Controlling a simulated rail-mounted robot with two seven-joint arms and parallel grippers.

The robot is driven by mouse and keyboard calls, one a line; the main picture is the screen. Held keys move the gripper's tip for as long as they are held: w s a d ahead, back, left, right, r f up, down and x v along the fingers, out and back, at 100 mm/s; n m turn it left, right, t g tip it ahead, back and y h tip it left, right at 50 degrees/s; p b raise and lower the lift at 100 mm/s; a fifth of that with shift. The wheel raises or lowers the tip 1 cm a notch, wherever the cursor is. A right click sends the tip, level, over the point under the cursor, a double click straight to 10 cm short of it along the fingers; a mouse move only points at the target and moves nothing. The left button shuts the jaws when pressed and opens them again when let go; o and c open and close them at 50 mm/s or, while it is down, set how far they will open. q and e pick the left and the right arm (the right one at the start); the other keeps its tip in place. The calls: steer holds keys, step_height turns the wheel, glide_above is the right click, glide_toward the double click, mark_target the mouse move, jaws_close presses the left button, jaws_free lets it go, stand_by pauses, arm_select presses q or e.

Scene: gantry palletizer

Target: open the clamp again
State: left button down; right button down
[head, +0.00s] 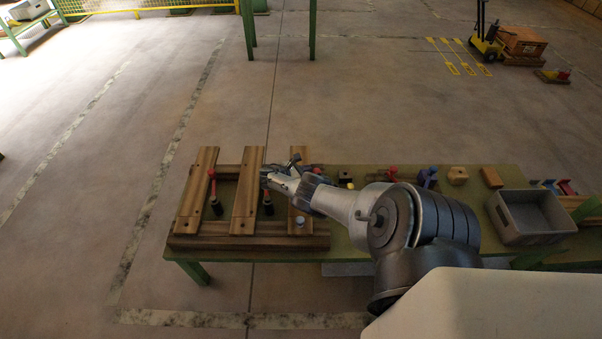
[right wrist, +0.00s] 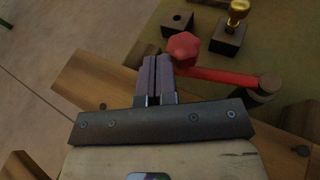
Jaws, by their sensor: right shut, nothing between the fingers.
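In the right wrist view a clamp shows a red knob (right wrist: 183,46) on a red lever (right wrist: 225,77). The lever runs right to a dark round pivot. My right gripper (right wrist: 157,60) is shut and empty. Its fingertips are just left of the knob, and I cannot tell whether they touch it. In the head view the right gripper (head: 268,175) is over the planks at the table's left part. A red part (head: 317,169) shows just right of the hand; the rest of that clamp is hidden. My left gripper is not in view.
Wooden planks (head: 190,200) lie on crosspieces on the green table (head: 345,220). Black blocks, one with a brass knob (right wrist: 237,12), stand near the clamp. A grey bin (head: 512,235) stands at the table's right. Open floor lies beyond the table.

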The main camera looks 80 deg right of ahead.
steer(key=shift+s+d, duration=0.2)
steer(key=shift+s, duration=0.05)
stand_by(0.3)
steer(key=shift+w+a+r, duration=0.2)
steer(key=shift+w+a, duration=0.1)
steer(key=shift+w, duration=0.05)
steer(key=p+v, duration=0.3)
steer(key=v, duration=1)
steer(key=shift+f, duration=0.2)
